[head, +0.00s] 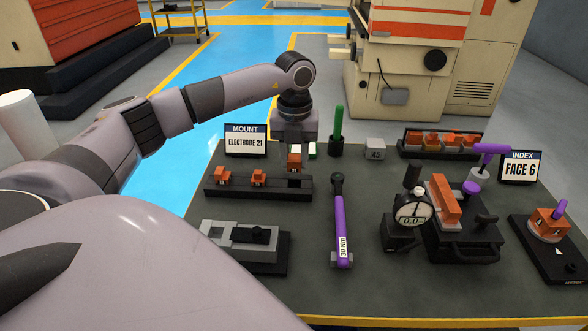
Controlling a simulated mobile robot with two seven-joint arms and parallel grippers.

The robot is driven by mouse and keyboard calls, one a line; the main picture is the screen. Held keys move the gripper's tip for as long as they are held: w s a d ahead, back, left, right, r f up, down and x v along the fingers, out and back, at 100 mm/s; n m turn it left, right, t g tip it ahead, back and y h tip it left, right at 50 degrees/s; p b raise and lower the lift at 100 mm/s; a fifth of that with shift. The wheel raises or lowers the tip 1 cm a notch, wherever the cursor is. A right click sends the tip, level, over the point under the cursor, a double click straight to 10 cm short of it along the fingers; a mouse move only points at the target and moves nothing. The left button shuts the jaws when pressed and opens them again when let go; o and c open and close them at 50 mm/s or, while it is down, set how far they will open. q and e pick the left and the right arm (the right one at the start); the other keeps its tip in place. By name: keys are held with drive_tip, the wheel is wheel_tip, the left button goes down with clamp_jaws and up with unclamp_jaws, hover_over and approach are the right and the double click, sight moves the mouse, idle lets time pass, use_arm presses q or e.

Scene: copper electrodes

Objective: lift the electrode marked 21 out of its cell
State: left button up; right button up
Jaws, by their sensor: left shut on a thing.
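My left gripper (295,146) points down over the right end of a black rack (258,193). It is shut on a copper-coloured electrode (295,161), which sits just above the rack's right-hand cell. The cell below it looks dark and open. The number on the held electrode is too small to read. Two more copper electrodes stand in the rack, one at the left (222,177) and one in the middle (258,178). A sign (245,141) behind the rack reads "MOUNT ELECTRODE 21". My right gripper is not in view.
A green-handled tool in a dark holder (337,140) and a grey block (375,148) stand right of the gripper. A purple torque wrench (341,220), a dial gauge (411,215) and a black fixture (465,240) stand nearer. A second electrode rack (440,153) is at the back right.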

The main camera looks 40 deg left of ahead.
use_arm(q)
drive_tip(key=shift+r+p, duration=0.45)
drive_tip(key=shift+r, duration=0.45)
drive_tip(key=shift+r+p, duration=0.7)
drive_tip(key=shift+r, duration=0.75)
drive_tip(key=shift+d, duration=0.1)
